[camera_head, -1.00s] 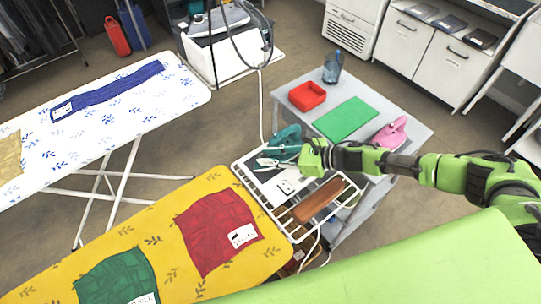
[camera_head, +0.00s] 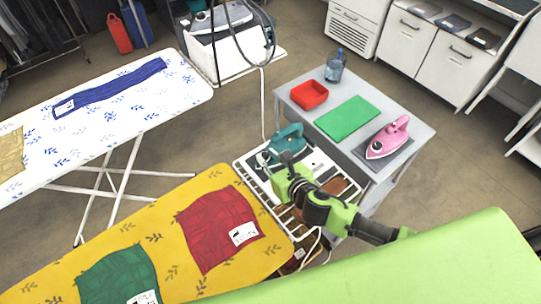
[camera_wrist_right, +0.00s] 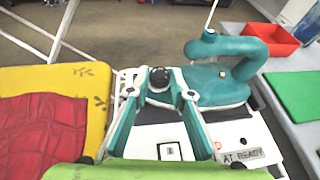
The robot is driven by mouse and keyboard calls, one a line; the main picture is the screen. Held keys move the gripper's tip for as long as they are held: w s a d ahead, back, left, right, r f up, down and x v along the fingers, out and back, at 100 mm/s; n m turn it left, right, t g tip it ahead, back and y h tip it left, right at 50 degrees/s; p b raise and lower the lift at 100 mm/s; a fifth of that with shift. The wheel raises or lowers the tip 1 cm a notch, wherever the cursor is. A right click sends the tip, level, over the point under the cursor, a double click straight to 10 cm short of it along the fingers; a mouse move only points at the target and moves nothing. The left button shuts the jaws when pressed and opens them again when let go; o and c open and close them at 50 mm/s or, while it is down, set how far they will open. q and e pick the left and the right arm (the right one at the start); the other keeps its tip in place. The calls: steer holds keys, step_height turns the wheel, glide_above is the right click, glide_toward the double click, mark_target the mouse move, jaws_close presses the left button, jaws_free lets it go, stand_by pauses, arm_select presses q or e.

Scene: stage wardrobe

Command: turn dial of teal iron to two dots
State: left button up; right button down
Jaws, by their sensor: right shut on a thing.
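The teal iron (camera_head: 287,140) rests on the white stand at the end of the yellow ironing board. It shows larger in the right wrist view (camera_wrist_right: 222,84), its handle to the right. A round black dial (camera_wrist_right: 159,77) sits at the iron's left end in that view. My right gripper (camera_wrist_right: 160,86) has its fingertips on either side of this dial and is shut on it. In the head view the right gripper (camera_head: 284,165) comes from the lower right and hides part of the stand. The dial's dots cannot be made out. My left gripper is not in view.
A pink iron (camera_head: 388,138), green mat (camera_head: 347,118), red tray (camera_head: 309,94) and blue jug (camera_head: 334,66) stand on the grey table (camera_head: 408,150). A label reading "AT READY" (camera_wrist_right: 243,155) is on the stand. Red cloth (camera_head: 216,230) lies on the yellow board (camera_head: 185,195).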

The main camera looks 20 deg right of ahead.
steer(key=m+h, duration=0.1)
steer(key=a+m+h, duration=0.1)
steer(key=m+h, duration=0.2)
steer(key=h, duration=0.1)
steer(key=shift+a+m+p, duration=0.25)
steer(key=shift+m+p, duration=0.05)
steer(key=shift+p, duration=0.1)
steer(key=m+h, duration=0.1)
steer(key=m+g+h, duration=0.1)
steer(key=h, duration=0.1)
steer(key=m+h, duration=0.2)
steer(key=shift+w+a, duration=0.15)
steer(key=shift+a, duration=0.15)
steer(key=shift+m+g, duration=0.3)
steer(key=shift+g, duration=0.1)
steer(key=c, duration=1.8)
jaws_free()
steer(key=v, duration=1.2)
steer(key=shift+a+f, duration=0.1)
